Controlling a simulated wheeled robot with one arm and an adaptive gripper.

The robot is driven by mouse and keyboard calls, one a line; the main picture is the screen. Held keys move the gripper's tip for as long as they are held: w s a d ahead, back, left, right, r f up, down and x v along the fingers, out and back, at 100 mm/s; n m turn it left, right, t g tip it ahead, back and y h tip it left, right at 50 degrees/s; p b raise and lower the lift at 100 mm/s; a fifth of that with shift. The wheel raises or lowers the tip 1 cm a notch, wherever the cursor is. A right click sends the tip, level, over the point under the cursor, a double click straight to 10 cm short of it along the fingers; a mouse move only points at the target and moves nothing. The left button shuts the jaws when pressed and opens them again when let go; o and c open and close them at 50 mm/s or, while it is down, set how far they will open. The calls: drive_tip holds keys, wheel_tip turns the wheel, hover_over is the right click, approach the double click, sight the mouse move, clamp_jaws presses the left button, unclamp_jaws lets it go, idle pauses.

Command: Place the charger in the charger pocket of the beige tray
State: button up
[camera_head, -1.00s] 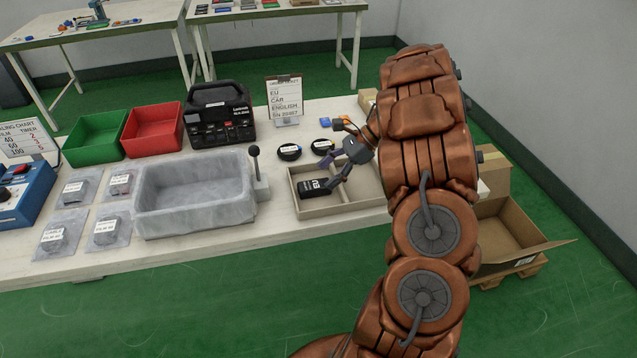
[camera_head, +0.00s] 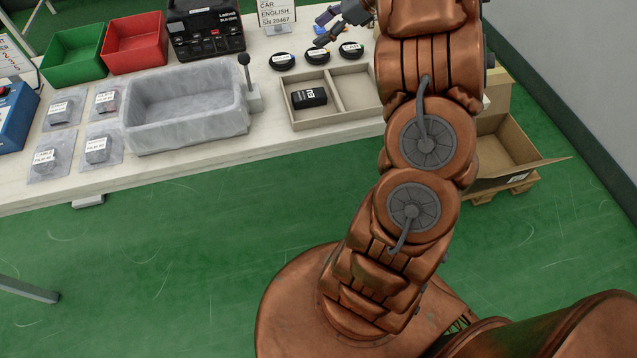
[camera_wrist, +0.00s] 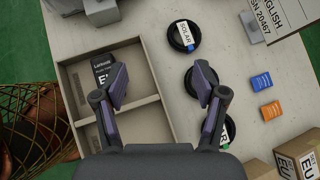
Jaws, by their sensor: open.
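The black charger (camera_head: 309,97) with a white EU label lies in the left compartment of the beige tray (camera_head: 335,94) in the head view. In the wrist view the charger (camera_wrist: 102,72) shows in the upper compartment of the tray (camera_wrist: 64,85), partly behind a finger. The tray's other compartment looks empty, though my arm hides its right edge in the head view. My gripper (camera_head: 322,31) is open and empty, above the table beyond the tray's far edge. In the wrist view its fingers (camera_wrist: 163,85) are spread wide, apart from the charger.
Black round cable coils (camera_head: 317,56) lie just behind the tray. A grey stone basin (camera_head: 187,105) with a lever (camera_head: 245,72) stands left of it. A sign (camera_head: 277,12) stands behind. Small blue (camera_wrist: 261,82) and orange (camera_wrist: 271,110) blocks and EU boxes (camera_wrist: 298,158) lie nearby.

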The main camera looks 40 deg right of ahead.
drive_tip(key=w+r+m+t+h, duration=0.6)
drive_tip(key=w+r+m, duration=0.4)
drive_tip(key=r, duration=0.4)
drive_tip(key=s+d+r+m+h, duration=0.2)
drive_tip(key=s+r+m+h, duration=0.2)
drive_tip(key=r+m+h, duration=0.75)
drive_tip(key=s+a+f+m+g+y, duration=0.35)
drive_tip(key=s+a+f+m, duration=0.25)
drive_tip(key=s+f+m, duration=0.35)
drive_tip(key=s+a+f+m+g+y, duration=0.2)
drive_tip(key=s+a+f+m+g, duration=0.35)
drive_tip(key=s+f+m, duration=0.4)
drive_tip(key=s+a+f+m+g+y, duration=0.2)
drive_tip(key=s+a+f+m, duration=0.1)
drive_tip(key=s+a, duration=0.6)
drive_tip(key=s+a+f+m+g+y, duration=0.3)
drive_tip(key=s+a+f, duration=0.2)
drive_tip(key=s+a, duration=0.5)
drive_tip(key=s, duration=0.3)
drive_tip(key=shift+s+a+g, duration=0.3)
